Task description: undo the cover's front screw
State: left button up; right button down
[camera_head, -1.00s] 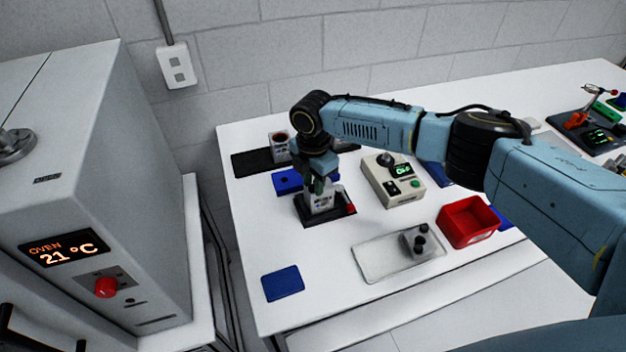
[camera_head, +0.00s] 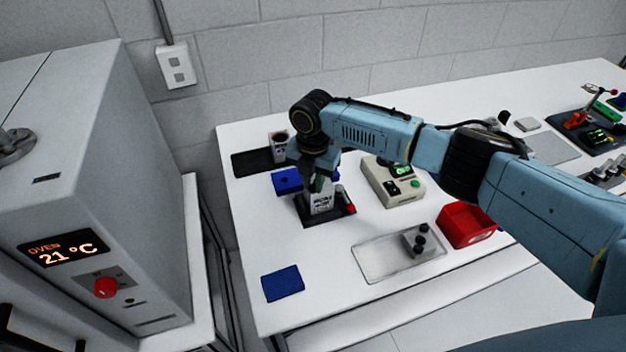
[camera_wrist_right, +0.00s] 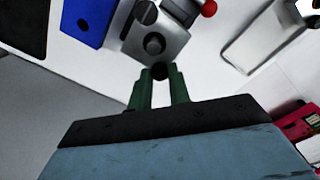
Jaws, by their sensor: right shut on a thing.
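The servo unit (camera_head: 321,203), a pale box with a printed label, stands on a dark base plate (camera_head: 309,220) at the table's left part. My right gripper (camera_head: 318,183) is directly over it, pointing down. In the wrist view its green fingertips (camera_wrist_right: 160,74) are shut on a small dark round piece (camera_wrist_right: 160,70), likely a screw head. This piece overlaps the near edge of the unit's grey cover (camera_wrist_right: 172,47). Another dark round feature (camera_wrist_right: 155,43) and a grey round one (camera_wrist_right: 147,12) show beyond it. I cannot tell whether the held piece is still seated. My left gripper is out of view.
A red-tipped part (camera_head: 350,208) sits beside the unit. A control box (camera_head: 392,183), a red bin (camera_head: 466,223) and a clear tray (camera_head: 375,262) with a dark-knobbed grey block (camera_head: 412,245) lie to the right. Blue pads (camera_head: 283,283) are nearby. The oven (camera_head: 120,200) stands left.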

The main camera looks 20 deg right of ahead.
aim_at(313, 187)
jog(key=c, duration=1.3)
grip_release()
notch_tip(313, 187, up, 13)
jog(key=b, duration=0.1)
jog(key=shift+r, duration=0.2)
jog(key=shift+f, duration=0.1)
